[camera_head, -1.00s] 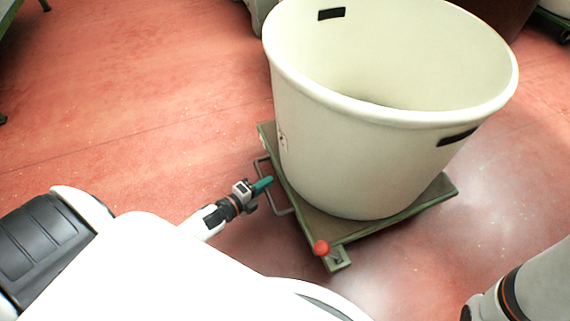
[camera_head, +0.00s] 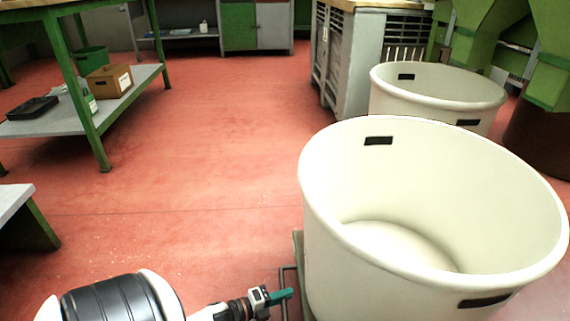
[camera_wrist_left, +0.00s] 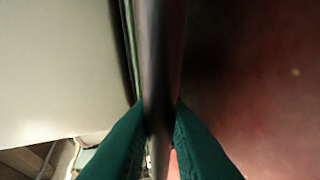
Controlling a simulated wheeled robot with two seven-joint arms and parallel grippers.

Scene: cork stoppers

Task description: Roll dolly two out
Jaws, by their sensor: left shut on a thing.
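A dolly carries a large cream tub (camera_head: 420,200), which stands upright and looks empty inside. Only the dolly's left edge (camera_head: 299,245) and part of its grey bar handle (camera_head: 284,285) show in the head view; the tub and the frame's lower edge hide the rest. My left gripper (camera_head: 284,295) is at that handle, low beside the tub. In the left wrist view its teal fingers (camera_wrist_left: 160,130) are shut on the dark handle bar (camera_wrist_left: 163,50), with the tub wall to the left. My right gripper is out of view.
A second cream tub (camera_head: 437,90) stands behind. A grey cabinet (camera_head: 345,60) is at the back, and a green-legged shelf table (camera_head: 95,120) with boxes is at the left. A low grey-topped table (camera_head: 14,200) is at the left edge. Red floor (camera_head: 200,190) is clear between them.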

